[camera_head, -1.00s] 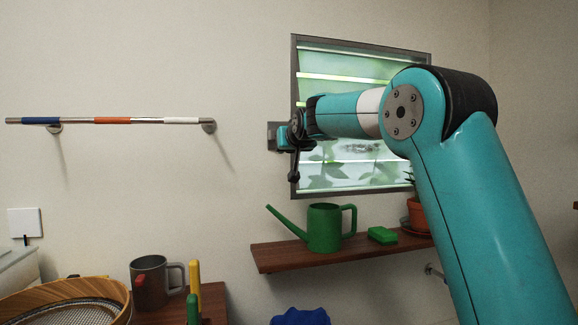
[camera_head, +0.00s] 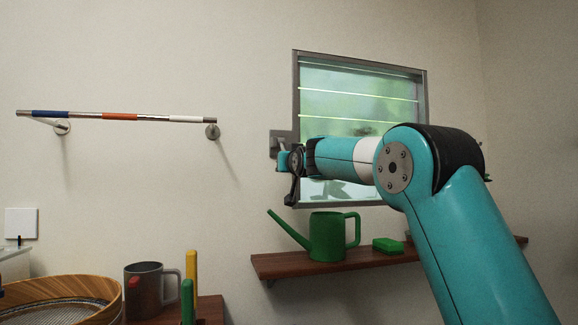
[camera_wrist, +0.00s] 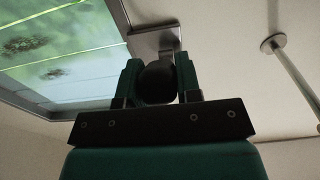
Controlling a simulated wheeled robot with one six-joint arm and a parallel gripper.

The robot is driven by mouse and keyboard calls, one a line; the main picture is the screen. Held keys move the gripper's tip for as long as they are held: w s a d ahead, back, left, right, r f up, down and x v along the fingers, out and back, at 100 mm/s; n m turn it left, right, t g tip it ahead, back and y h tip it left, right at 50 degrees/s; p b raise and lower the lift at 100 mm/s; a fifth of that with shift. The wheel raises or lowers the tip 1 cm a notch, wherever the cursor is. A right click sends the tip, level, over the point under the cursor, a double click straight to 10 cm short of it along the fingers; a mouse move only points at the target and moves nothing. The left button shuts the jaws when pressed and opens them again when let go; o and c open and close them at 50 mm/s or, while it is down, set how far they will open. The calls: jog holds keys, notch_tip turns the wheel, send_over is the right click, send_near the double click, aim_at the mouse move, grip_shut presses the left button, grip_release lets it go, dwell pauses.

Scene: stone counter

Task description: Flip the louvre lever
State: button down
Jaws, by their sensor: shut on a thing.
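The louvre window (camera_head: 358,105) is in the wall, its slats lying nearly flush with thin bright lines between them. The lever's grey mounting plate (camera_head: 281,138) is on the wall at the window's left edge. It also shows in the wrist view (camera_wrist: 152,41). My gripper (camera_head: 284,160) is at the lever, just below the plate's middle. In the wrist view my gripper (camera_wrist: 158,72) has a finger on each side of the lever's dark rounded knob (camera_wrist: 157,84) and is shut on it. My gripper hides most of the lever in the head view.
Below the window a wooden shelf (camera_head: 300,267) holds a green watering can (camera_head: 328,238) and a green block (camera_head: 388,245). A striped rail (camera_head: 120,116) is on the wall at left. A grey mug (camera_head: 145,290) and a sieve (camera_head: 60,300) are lower left.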

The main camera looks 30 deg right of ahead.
jog(key=c, duration=0.8)
grip_release()
jog(key=shift+d, duration=0.1)
jog(key=b+v, duration=0.2)
jog(key=v, duration=1.5)
jog(key=shift+s+f+b, duration=0.2)
jog(key=shift+b, duration=0.1)
